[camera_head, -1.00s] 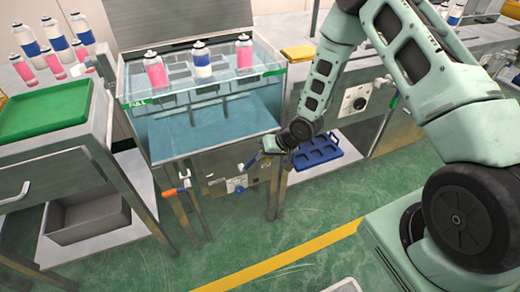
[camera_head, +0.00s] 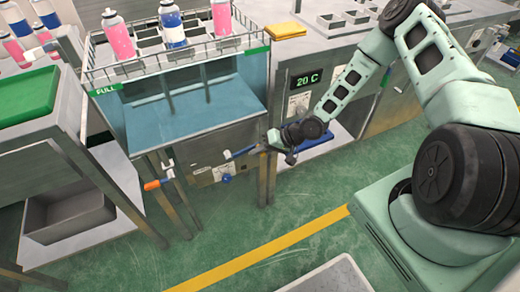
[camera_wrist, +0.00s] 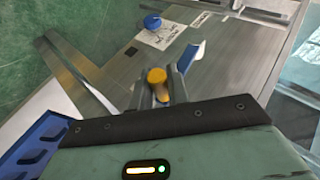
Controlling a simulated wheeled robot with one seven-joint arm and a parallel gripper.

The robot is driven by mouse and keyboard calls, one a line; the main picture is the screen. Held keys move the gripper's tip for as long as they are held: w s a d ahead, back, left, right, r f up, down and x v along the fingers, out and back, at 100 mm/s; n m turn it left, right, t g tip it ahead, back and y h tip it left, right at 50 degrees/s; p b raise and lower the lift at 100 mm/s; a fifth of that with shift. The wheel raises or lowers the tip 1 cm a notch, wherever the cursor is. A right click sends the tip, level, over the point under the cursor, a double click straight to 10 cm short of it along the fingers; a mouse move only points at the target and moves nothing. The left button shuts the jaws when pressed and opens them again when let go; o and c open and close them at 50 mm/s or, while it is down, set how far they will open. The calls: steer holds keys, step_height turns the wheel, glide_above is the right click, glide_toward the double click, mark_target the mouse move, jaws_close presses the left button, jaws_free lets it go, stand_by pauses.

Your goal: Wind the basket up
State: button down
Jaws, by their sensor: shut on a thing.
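The wire basket (camera_head: 150,62) stands above the water tank (camera_head: 110,89), with its rail just over the rim. In the wrist view my fingers (camera_wrist: 160,90) are closed around a post with a yellow knob (camera_wrist: 157,76). A blue-edged white lever (camera_wrist: 192,57) lies just beyond it.
An orange-handled valve (camera_head: 152,185) sticks out at the tank's front left. A blue knob (camera_wrist: 152,22) is on the panel. A blue tray (camera_head: 318,140) lies on the low shelf behind my gripper. A green tray (camera_head: 35,105) is at left. The green floor in front is open.

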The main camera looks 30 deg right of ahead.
steer(key=shift+s+d+f+b, duration=0.1)
steer(key=shift+f+b, duration=0.1)
steer(key=shift+f, duration=0.35)
steer(key=shift+s+d+f+b, duration=0.1)
steer(key=shift+f+b, duration=0.1)
steer(key=shift+f, duration=0.3)
steer(key=c, duration=1.3)
jaws_free()
steer(key=shift+c, duration=0.2)
steer(key=shift+w, duration=0.1)
steer(key=shift+d+r, duration=0.3)
steer(key=shift+r, duration=0.1)
steer(key=p+v, duration=0.4)
steer(key=v, duration=1.2)
steer(key=shift+s+d, duration=0.15)
steer(key=shift+s, duration=0.1)
steer(key=shift+r, duration=0.15)
